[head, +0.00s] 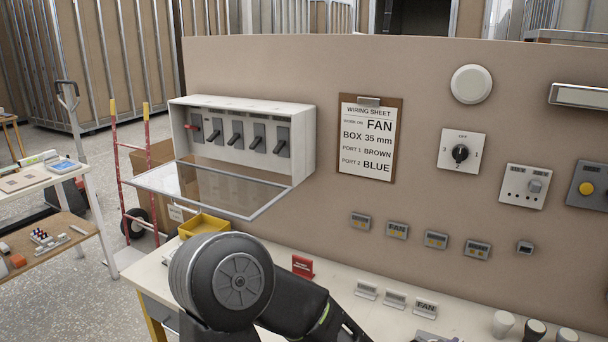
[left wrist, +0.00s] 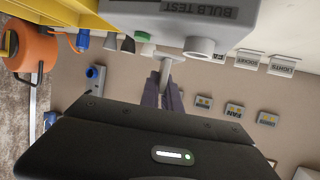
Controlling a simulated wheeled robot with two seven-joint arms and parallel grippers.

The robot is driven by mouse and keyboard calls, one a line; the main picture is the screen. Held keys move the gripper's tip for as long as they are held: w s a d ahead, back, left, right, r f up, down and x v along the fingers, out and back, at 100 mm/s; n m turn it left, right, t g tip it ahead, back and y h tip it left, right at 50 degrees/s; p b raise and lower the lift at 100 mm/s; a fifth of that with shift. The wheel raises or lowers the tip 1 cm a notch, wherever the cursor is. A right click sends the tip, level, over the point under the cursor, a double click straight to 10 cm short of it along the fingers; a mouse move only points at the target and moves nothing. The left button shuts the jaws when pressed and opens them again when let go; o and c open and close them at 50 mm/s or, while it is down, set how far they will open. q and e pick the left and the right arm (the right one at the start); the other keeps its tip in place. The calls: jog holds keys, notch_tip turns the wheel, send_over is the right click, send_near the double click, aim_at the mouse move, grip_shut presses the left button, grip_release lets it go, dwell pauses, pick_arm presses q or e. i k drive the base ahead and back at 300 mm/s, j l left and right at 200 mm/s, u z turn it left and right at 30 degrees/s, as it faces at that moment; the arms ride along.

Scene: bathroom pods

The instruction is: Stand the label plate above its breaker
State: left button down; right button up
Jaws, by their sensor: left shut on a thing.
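The breaker box (head: 243,135) hangs on the wall panel, its clear door (head: 210,187) folded down. Inside is a row of several breakers (head: 236,135); the leftmost has a red part. A label plate reading FAN (head: 425,307) stands on the bench beside two more plates (head: 380,294). In the left wrist view, upside down, are plates reading SOCKET (left wrist: 248,59) and LIGHTS (left wrist: 283,63), with FAN partly hidden. My left gripper (left wrist: 168,91) is shut on a pale grey piece (left wrist: 165,69); I cannot tell what it is. My right gripper is not in view.
The wiring sheet (head: 368,138) says to work on FAN. A grey BULB TEST housing (left wrist: 190,14) fills the top of the left wrist view, close to the held piece. Knob-like pieces (head: 503,324) stand at the bench's right. A yellow bin (head: 204,225) sits below the open door.

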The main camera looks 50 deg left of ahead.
aim_at(256, 105)
jog(key=k+j+z, duration=0.45)
jog(key=k+j, duration=0.75)
jog(key=j, duration=0.65)
jog(key=k+j+z, duration=0.45)
jog(key=k+j, duration=0.95)
jog(key=j, duration=0.1)
